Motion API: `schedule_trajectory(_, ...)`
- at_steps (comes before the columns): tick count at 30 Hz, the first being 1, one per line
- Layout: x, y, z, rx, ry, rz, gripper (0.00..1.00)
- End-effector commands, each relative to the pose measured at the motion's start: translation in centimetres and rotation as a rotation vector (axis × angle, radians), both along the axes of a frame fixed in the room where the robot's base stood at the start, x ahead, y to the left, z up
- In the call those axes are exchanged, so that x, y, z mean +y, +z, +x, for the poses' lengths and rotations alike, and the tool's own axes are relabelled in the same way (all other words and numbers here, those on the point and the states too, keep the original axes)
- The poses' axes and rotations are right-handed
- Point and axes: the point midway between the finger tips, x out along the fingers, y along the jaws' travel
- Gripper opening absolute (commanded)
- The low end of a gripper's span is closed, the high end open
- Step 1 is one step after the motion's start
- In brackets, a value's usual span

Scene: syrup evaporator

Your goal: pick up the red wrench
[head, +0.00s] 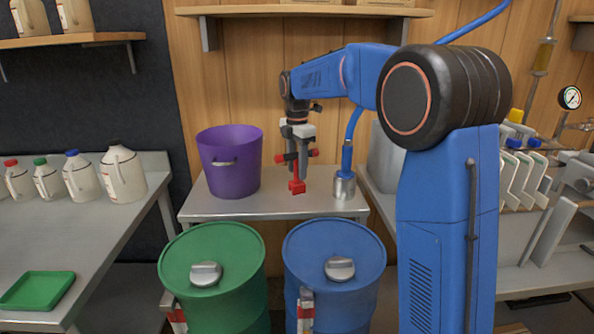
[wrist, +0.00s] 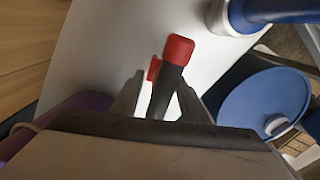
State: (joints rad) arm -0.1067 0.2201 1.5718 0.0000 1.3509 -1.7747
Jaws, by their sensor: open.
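The red wrench (wrist: 178,50) has a red head and a dark handle. In the wrist view its handle runs between the fingers of my gripper (wrist: 160,92), and the head sticks out past the fingertips. The jaws are open; whether either finger touches the handle I cannot tell. In the head view my gripper (head: 297,160) points down over the grey metal table, with the red head of the wrench (head: 297,186) just below it. The handle's lower part is hidden by the gripper in the wrist view.
A purple bucket (head: 230,165) stands left of the gripper on the metal table (head: 240,209). A metal canister with a blue neck (head: 345,185) stands close on its right. Green (head: 225,245) and blue (head: 322,240) drums stand in front. A shelf (head: 270,11) hangs above.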

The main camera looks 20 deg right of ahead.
Motion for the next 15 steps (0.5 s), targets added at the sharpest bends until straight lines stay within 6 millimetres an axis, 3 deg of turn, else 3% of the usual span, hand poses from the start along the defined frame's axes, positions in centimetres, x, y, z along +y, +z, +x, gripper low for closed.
schedule_trajectory(4,0.0,-1.11,-0.04,0.0,0.0,0.0,0.4)
schedule_trajectory(11,-0.01,-1.22,-0.02,-0.001,0.0,0.0,0.4)
schedule_trajectory(15,-0.01,-1.21,-0.02,-0.001,0.0,0.0,0.12)
